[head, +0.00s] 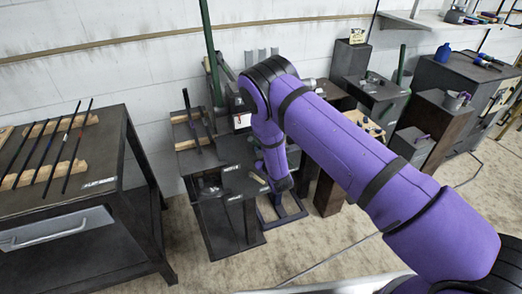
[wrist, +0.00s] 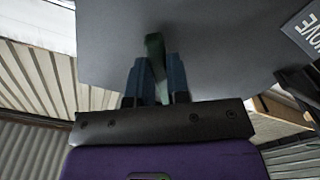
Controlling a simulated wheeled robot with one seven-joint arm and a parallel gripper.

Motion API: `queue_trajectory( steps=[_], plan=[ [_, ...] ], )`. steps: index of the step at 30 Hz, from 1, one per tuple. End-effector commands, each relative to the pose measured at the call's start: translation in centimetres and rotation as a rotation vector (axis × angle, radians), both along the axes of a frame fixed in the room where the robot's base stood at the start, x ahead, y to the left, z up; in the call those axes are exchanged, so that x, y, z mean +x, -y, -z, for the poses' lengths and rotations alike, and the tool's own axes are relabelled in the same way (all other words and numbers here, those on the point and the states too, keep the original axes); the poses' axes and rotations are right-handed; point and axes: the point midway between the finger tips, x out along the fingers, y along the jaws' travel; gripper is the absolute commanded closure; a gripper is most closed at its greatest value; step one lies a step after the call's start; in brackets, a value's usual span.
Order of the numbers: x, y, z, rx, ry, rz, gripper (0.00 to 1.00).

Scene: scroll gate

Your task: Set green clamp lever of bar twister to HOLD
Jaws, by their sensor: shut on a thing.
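In the wrist view my gripper (wrist: 156,82) has its two blue fingers closed around a narrow green bar, the green clamp lever (wrist: 155,48). The lever stands up between the fingertips in front of a grey plate (wrist: 215,40). A dark label (wrist: 308,30) on the plate shows part of a word that looks like MOVE. In the head view the bar twister (head: 222,186) looks like a dark bench with small labels, beside my purple arm. My arm hides the lever and the gripper's fingertips there. The lever's set position cannot be read.
A dark table (head: 70,190) with several thin rods on wooden strips stands at left. A tall green pole (head: 209,50) rises behind the bench. Dark stands (head: 372,88) and a cabinet (head: 455,80) stand at right. Floor in front of the bench (head: 215,275) is clear.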

Motion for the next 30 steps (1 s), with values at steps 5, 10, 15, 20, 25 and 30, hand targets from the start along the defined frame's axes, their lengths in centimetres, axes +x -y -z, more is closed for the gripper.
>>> queue_trajectory(
  steps=[5, 10, 15, 20, 25, 30],
  plan=[
    [-0.1, 0.1, 0.1, -0.005, -0.003, 0.002, 0.76],
    [0.0, 0.1, 0.1, -0.004, -0.002, 0.002, 0.57],
    [0.0, 0.1, 0.0, -0.002, -0.001, 0.001, 0.57],
    [-0.8, 0.3, 0.1, -0.003, -0.002, 0.001, 0.57],
    [-3.4, 1.0, 0.1, -0.003, -0.004, 0.001, 0.57],
    [-6.6, 2.0, 0.2, -0.005, -0.005, 0.002, 0.57]
  ],
)
